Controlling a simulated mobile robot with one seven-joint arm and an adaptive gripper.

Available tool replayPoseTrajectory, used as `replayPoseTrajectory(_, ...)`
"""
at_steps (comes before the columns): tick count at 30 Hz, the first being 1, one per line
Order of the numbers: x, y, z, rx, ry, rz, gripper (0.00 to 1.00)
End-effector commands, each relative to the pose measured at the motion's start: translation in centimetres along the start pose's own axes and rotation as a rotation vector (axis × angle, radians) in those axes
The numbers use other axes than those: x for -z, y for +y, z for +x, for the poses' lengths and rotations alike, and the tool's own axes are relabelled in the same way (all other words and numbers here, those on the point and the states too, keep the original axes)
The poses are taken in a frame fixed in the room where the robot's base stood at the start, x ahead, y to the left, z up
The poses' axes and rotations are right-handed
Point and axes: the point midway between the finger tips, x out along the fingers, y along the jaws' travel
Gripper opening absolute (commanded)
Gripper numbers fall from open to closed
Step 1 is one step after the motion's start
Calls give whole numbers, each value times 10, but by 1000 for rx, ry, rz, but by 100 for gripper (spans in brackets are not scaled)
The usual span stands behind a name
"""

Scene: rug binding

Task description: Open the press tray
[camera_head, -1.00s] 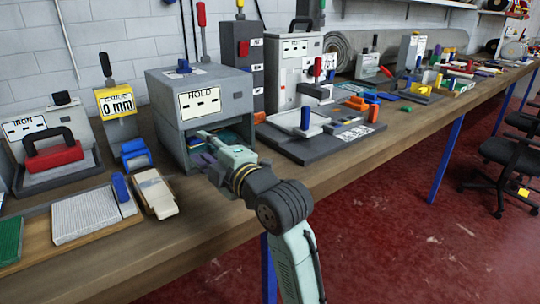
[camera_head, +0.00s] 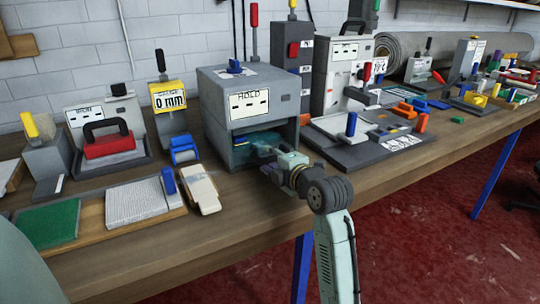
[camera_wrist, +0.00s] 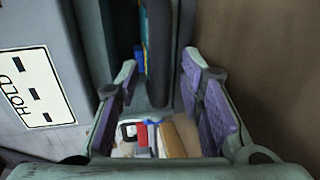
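The press is a grey box (camera_head: 221,110) with a HOLD label, standing on the bench with a dark opening in its front. Inside the opening, some teal and blue material shows (camera_head: 255,142); the tray itself is hard to make out there. My gripper (camera_head: 268,167) is at the lower front of the opening. In the wrist view, my gripper (camera_wrist: 160,78) has its two purple-padded fingers spread apart. A grey bar (camera_wrist: 160,45), perhaps the tray's front or handle, lies ahead between the fingertips. I cannot tell whether they touch it.
A beige block (camera_head: 202,190) and a blue clamp (camera_head: 184,150) stand left of the press. A grey base plate with a blue-handled post (camera_head: 351,124) is close on the right. The bench's front edge runs below my wrist, with open floor beyond.

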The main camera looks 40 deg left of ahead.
Motion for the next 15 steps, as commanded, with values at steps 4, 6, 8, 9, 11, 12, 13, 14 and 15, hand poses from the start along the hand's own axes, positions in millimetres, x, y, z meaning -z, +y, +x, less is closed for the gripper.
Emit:
replayPoseTrajectory(4, 0, 0, 7, 0, 0, 0, 35)
replayPoseTrajectory(6, 0, 0, 8, -1, 0, -1, 35)
replayPoseTrajectory(8, 0, 0, 8, -1, 0, -1, 35)
replayPoseTrajectory(9, 0, 0, 8, -1, 0, -1, 35)
replayPoseTrajectory(11, 0, 0, 7, -1, 0, -1, 35)
replayPoseTrajectory(12, 0, 0, 7, -1, 0, -1, 33)
replayPoseTrajectory(13, 0, 0, 7, -1, 0, -1, 31)
replayPoseTrajectory(14, 0, 0, 7, -1, 0, -1, 29)
replayPoseTrajectory(15, 0, 0, 7, -1, 0, -1, 26)
